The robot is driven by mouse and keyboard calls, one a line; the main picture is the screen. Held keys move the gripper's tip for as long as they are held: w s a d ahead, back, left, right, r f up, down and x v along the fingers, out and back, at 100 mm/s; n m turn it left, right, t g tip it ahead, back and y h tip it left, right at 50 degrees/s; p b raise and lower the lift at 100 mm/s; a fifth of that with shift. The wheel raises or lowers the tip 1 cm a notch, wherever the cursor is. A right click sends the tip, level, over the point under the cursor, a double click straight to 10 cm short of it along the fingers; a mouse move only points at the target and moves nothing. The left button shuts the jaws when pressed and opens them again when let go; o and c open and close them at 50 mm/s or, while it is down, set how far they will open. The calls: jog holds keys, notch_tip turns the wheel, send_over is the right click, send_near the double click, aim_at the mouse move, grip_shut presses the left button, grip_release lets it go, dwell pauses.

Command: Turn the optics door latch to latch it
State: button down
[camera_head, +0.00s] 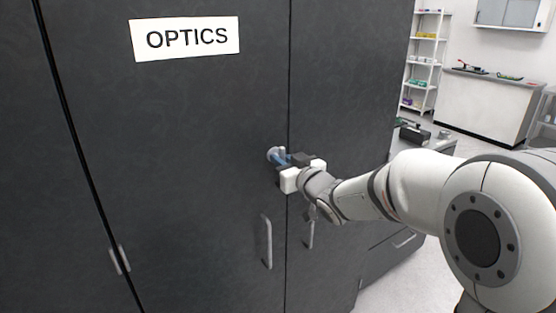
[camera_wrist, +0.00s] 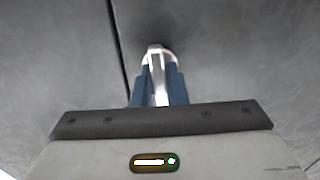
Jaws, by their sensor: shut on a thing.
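The optics door (camera_head: 185,150) is a dark grey cabinet door with a white sign (camera_head: 186,38) reading OPTICS. It appears closed, with a thin dark seam along its right edge. The latch (camera_head: 272,154) is a small light metal piece on the door, just left of that seam. My gripper (camera_head: 281,160) has its blue fingers shut on the latch. In the wrist view the latch (camera_wrist: 157,60) shows as a bright metal bar between the blue fingers of my gripper (camera_wrist: 160,85). The fingers hide part of the latch, and I cannot tell whether it is engaged.
A vertical door handle (camera_head: 267,242) is below the latch, with a second handle (camera_head: 309,231) right of the seam. A hinge (camera_head: 119,260) sits at the door's left side. A white shelf rack (camera_head: 424,60) and a counter (camera_head: 488,105) stand at the back right, with pale floor before them.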

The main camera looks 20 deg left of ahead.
jog(key=shift+f, duration=0.1)
jog(key=c, duration=1.5)
grip_release()
jog(key=shift+o, duration=0.2)
jog(key=shift+d, duration=0.1)
jog(key=b+v, duration=0.1)
jog(key=v, duration=0.6)
jog(key=shift+s+d, duration=0.2)
jog(key=shift+d, duration=0.05)
